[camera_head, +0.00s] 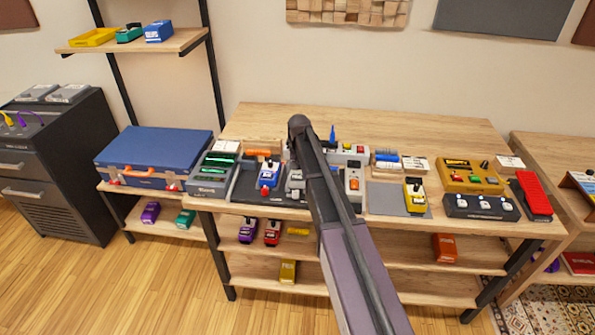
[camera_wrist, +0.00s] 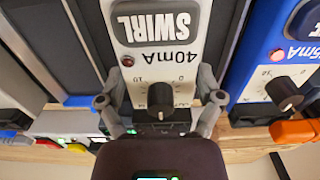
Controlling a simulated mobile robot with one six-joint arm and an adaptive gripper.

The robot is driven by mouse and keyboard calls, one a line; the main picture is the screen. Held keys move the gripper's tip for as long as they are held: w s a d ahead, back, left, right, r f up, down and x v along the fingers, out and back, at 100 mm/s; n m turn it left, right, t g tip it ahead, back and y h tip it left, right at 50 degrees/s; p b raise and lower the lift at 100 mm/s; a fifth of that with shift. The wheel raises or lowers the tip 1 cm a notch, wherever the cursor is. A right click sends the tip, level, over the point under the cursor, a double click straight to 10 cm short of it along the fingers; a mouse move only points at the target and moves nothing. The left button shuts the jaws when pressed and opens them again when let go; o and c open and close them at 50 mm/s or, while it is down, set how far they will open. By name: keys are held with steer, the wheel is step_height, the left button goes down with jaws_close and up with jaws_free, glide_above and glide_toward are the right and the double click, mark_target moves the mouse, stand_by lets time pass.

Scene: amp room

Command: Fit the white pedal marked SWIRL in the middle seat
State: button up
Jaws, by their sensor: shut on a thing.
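The white pedal marked SWIRL (camera_wrist: 158,60) fills the middle of the wrist view, with its label upside down, "40mA", a red light and a black knob. My gripper (camera_wrist: 161,88) is shut on it, one finger along each side. In the head view a small part of the white pedal (camera_head: 295,182) shows beside my arm, which hides the rest and the gripper. The dark pedal board (camera_head: 243,187) lies under it. A blue pedal (camera_head: 268,174) stands on the board to its left. The middle seat is mostly covered; I cannot tell whether the pedal is fully down.
A grey-green box (camera_head: 212,175) stands left of the board. A yellow pedal (camera_head: 415,193) stands on a grey mat (camera_head: 385,198) further right. The table's back half (camera_head: 430,128) is mostly clear.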

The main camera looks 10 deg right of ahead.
stand_by(0.4)
steer(key=o, duration=1.1)
steer(key=shift+c, duration=0.2)
steer(key=shift+s+r+p, duration=0.1)
steer(key=shift+r+p, duration=3.35)
steer(key=shift+r, duration=0.05)
steer(key=shift+s, duration=0.1)
steer(key=s+n, duration=0.3)
steer(key=s, duration=2.5)
steer(key=shift+s+a+n, duration=0.25)
steer(key=shift+s+n, duration=0.05)
steer(key=shift+s, duration=0.1)
